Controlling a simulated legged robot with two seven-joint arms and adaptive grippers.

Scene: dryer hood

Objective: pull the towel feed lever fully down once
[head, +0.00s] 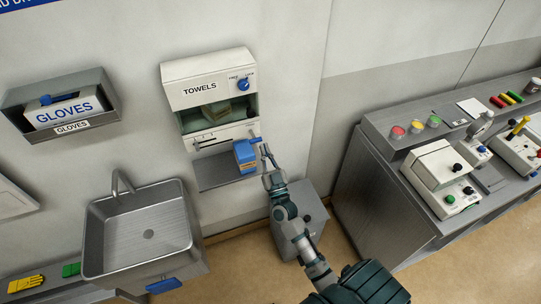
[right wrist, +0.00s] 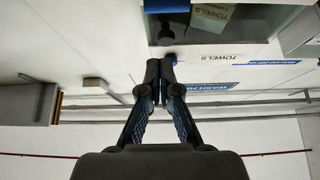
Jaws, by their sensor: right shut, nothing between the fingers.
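The white towel dispenser (head: 195,98) hangs on the wall in the head view, with a folded towel behind its window. A blue lever (head: 244,153) sits at its lower right side. A blue FREE/LOCK knob (head: 243,84) is on its top right front. My right gripper (head: 264,152) is just right of the lever, shut and empty; I cannot tell whether it touches the lever. In the right wrist view its closed fingertips (right wrist: 160,82) point at the dispenser's TOWELS panel (right wrist: 222,50), near the knob (right wrist: 166,37). My left gripper is not in view.
A grey tray (head: 222,170) is under the dispenser. A steel sink (head: 140,232) stands at the lower left and a glove box (head: 65,108) hangs above it. A grey bin (head: 310,210) is below my right arm. A counter with devices (head: 375,165) stands at the right.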

